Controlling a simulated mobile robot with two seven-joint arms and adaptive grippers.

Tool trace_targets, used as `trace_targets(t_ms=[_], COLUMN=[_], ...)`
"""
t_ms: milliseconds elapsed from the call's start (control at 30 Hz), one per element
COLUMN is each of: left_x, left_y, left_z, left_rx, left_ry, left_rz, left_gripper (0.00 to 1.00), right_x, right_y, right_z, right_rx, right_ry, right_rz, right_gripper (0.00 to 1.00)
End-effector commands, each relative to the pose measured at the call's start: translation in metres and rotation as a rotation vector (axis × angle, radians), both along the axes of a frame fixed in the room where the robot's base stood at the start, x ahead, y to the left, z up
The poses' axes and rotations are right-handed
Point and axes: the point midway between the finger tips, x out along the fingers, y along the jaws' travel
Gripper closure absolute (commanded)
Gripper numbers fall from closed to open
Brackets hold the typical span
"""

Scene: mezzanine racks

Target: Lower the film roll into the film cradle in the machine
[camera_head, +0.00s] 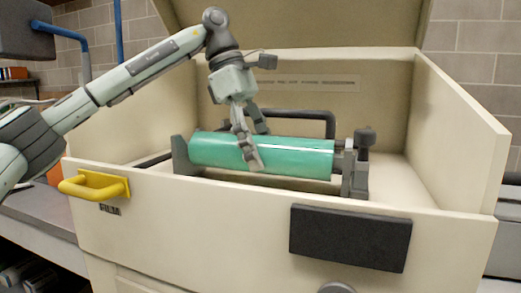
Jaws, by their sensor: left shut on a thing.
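The film roll (300,155) is a green cylinder lying level inside the cream machine (160,215). My left gripper (252,150) reaches down from above and is shut on the roll a little left of its middle. The film cradle (356,178) is dark grey, with an upright end at each side of the roll. The roll lies between these ends, close to both. Whether it rests fully in the cradle cannot be told, since its underside is partly hidden. My right gripper is not in view.
The machine's front wall carries a yellow handle (95,186) at the left and a black panel (350,238) at the right. A dark bar (333,125) stands behind the roll. The raised lid (300,22) is above. The tray floor is free right of the cradle.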

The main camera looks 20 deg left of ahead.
Motion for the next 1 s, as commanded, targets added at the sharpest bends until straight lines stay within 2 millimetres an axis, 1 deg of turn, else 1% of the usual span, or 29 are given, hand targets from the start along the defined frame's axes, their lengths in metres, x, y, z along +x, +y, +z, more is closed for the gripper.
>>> trace_targets(t_ms=[33, 67, 233, 467, 500, 633, 767, 1000], left_x=[0.0, 0.0, 0.0, 0.0, 0.0, 0.001, 0.001, 0.001], left_y=[0.0, 0.0, 0.0, 0.0, 0.001, 0.002, 0.009, 0.03], left_z=[0.003, 0.003, 0.002, 0.001, -0.002, 0.004, 0.023, 0.074], left_rx=[-0.004, -0.004, -0.003, -0.001, 0.003, 0.001, -0.001, -0.002], left_ry=[-0.004, -0.004, -0.003, -0.001, 0.003, 0.001, -0.002, -0.003], left_rz=[0.0, 0.0, 0.0, 0.0, 0.001, 0.002, 0.002, 0.002], left_gripper=[1.0, 0.37, 0.17, 0.17, 0.17, 0.17, 0.17, 0.17], right_x=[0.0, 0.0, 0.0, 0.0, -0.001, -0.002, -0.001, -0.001], right_y=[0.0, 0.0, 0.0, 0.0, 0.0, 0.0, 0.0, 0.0], right_z=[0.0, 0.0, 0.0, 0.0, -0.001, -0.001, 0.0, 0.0], right_rx=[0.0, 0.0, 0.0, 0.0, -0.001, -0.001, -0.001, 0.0], right_ry=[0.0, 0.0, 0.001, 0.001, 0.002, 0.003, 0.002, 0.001], right_rz=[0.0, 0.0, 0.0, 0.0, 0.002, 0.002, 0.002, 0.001], right_gripper=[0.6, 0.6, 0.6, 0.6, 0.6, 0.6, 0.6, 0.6])
